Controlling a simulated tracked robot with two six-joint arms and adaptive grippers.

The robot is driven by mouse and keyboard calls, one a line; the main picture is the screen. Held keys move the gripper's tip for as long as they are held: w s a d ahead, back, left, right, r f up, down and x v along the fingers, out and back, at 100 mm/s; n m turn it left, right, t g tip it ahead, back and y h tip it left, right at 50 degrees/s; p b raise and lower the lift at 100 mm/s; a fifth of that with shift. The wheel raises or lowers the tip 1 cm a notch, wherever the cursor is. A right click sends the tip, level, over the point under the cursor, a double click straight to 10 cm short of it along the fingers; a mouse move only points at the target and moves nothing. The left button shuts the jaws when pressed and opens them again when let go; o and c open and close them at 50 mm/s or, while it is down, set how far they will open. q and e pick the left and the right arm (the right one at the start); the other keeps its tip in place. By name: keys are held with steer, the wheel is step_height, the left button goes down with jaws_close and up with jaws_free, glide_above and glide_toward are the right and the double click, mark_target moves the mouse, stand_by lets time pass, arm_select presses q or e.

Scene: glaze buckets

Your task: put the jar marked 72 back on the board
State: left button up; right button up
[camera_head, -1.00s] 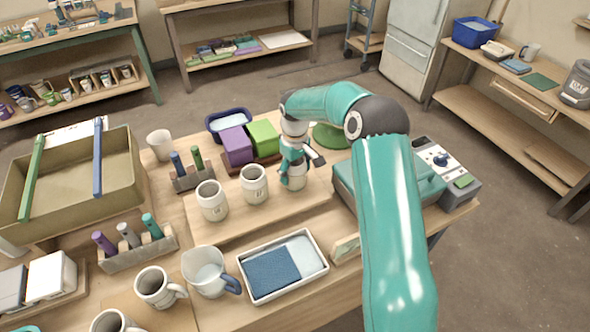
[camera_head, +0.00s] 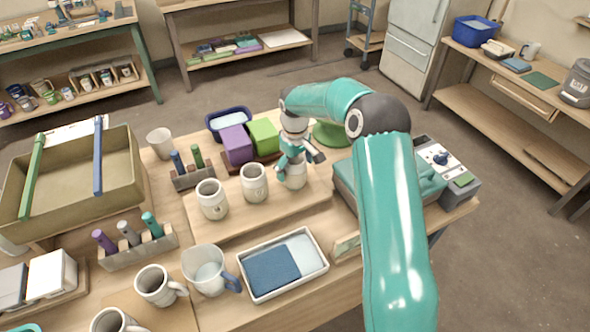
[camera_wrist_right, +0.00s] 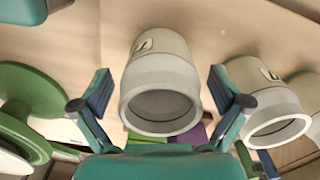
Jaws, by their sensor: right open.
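Three pale jars stand upright in a row on the wooden board (camera_head: 235,222): a left jar (camera_head: 212,199), a middle jar (camera_head: 254,183) and a right jar (camera_head: 293,177). Their marks are too small to read. My right gripper (camera_head: 299,160) is open at the upper part of the right jar. In the right wrist view, this jar (camera_wrist_right: 162,92) is between the spread fingers of the gripper (camera_wrist_right: 160,88), with a gap on each side. Another jar (camera_wrist_right: 268,105) is beside the fingers. My left gripper is not in view; only teal bits show at the lower left edge.
Purple (camera_head: 236,146) and green (camera_head: 264,136) blocks and a blue tub (camera_head: 228,120) stand behind the jars. A tool holder (camera_head: 193,179) is at the left. A white tray (camera_head: 283,298) and a glass jug (camera_head: 208,272) stand in front. A teal machine (camera_head: 345,185) is at the right.

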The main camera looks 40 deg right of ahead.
step_height(320, 180, up, 11)
steer(key=shift+r+b, duration=0.2)
steer(key=shift+b, duration=0.2)
stand_by(0.4)
